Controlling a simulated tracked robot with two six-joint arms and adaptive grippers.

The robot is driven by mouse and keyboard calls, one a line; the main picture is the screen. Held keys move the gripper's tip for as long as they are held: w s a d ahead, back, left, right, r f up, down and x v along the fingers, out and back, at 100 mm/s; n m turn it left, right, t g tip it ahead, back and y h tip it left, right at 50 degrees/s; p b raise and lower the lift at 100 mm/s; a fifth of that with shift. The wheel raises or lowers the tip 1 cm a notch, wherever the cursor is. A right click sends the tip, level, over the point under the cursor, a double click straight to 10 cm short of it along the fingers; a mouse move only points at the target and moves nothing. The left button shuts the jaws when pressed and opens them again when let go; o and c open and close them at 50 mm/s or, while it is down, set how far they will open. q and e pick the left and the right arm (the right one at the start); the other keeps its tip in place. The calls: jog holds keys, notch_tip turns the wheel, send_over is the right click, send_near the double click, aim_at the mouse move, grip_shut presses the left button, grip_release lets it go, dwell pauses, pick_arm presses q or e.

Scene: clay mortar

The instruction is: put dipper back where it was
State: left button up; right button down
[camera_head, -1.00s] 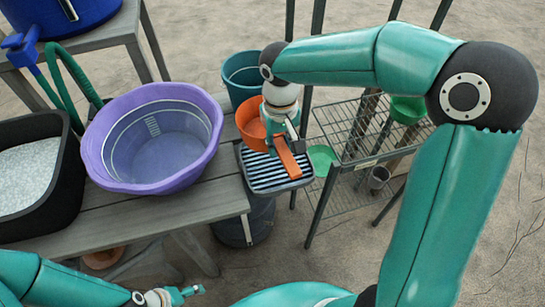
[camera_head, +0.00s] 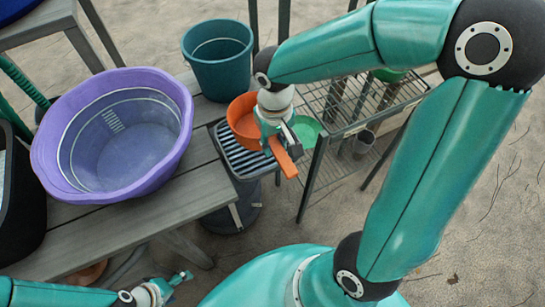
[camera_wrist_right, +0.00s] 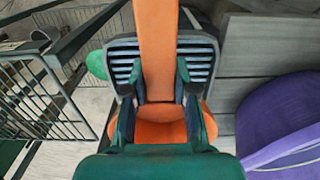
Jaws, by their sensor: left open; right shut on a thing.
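The orange dipper (camera_head: 241,122) has a round bowl and a flat handle. My right gripper (camera_head: 277,134) is shut on its handle, and the bowl overlaps the far part of a slatted grey rack (camera_head: 232,158) in the head view. I cannot tell whether the dipper touches the rack. In the right wrist view the dipper's handle (camera_wrist_right: 157,40) runs up between the fingers, with the bowl below, partly hidden by the gripper. My left gripper (camera_head: 178,280) is open and empty at the lower left, low beside the bench.
A purple basin (camera_head: 170,150) stands on the wooden bench (camera_head: 190,200). A teal bucket (camera_head: 217,70) stands behind the dipper. A wire shelf (camera_head: 345,115) with a green bowl (camera_head: 305,132) is to the right. A black tub (camera_head: 22,215) is at the left edge.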

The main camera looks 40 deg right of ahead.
jog(key=shift+f+b, duration=0.4)
jog(key=shift+f, duration=2.6)
jog(key=shift+f, duration=0.2)
jog(key=c, duration=0.9)
grip_release()
jog(key=shift+r, duration=0.1)
jog(key=shift+r, duration=0.1)
jog(key=shift+r, duration=0.2)
notch_tip(320, 180, up, 12)
jog(key=shift+f+p, duration=0.2)
jog(key=shift+p, duration=0.65)
jog(key=shift+s, duration=0.1)
